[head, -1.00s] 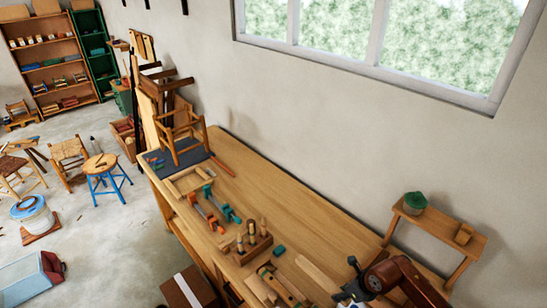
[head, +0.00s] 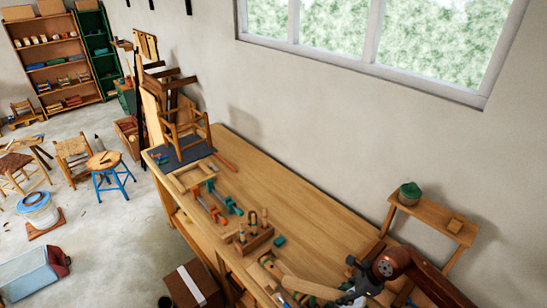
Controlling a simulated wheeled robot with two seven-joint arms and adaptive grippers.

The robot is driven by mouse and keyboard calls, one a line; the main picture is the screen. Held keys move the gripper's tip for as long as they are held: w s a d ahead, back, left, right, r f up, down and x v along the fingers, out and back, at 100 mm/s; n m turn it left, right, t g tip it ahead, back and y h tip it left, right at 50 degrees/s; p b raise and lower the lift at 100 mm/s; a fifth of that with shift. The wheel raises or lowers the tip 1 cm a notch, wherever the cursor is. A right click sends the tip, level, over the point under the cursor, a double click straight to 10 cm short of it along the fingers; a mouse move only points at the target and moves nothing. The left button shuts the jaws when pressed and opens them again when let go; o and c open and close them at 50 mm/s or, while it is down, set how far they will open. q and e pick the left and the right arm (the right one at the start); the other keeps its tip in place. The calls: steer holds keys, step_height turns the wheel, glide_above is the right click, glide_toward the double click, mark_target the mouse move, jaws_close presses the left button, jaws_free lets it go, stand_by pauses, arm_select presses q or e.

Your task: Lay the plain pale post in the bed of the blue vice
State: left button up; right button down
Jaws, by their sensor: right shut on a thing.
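My right gripper (head: 350,291), dark and on a brown arm, is at the bottom right over the near end of the workbench. It is shut on a plain pale post (head: 311,288), which sticks out to the left of it, low in the picture. The gripper's fingers are small and partly hidden, so the exact grip does not show. I cannot make out the blue vice for certain; only small blue parts show at the bottom edge near the post. My left gripper is not in view.
The wooden workbench (head: 300,211) runs along the wall. On it are clamps with teal parts (head: 228,203), a tool block (head: 254,241), a teal block (head: 279,240) and a small chair (head: 185,128). A small shelf (head: 432,217) stands at right. The bench's wall side is clear.

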steer(key=s+a+r+n+g+h, duration=0.1)
steer(key=s+r+n+g+h, duration=0.15)
steer(key=r+n, duration=0.6)
steer(key=s+a+r+n+g+h, duration=0.2)
steer(key=s+r+n+g, duration=0.15)
steer(key=n, duration=0.95)
arm_select(q)
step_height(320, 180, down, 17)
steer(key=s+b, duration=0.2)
steer(key=b, duration=1.5)
arm_select(e)
step_height(320, 180, down, 17)
steer(key=shift+s+f, duration=0.15)
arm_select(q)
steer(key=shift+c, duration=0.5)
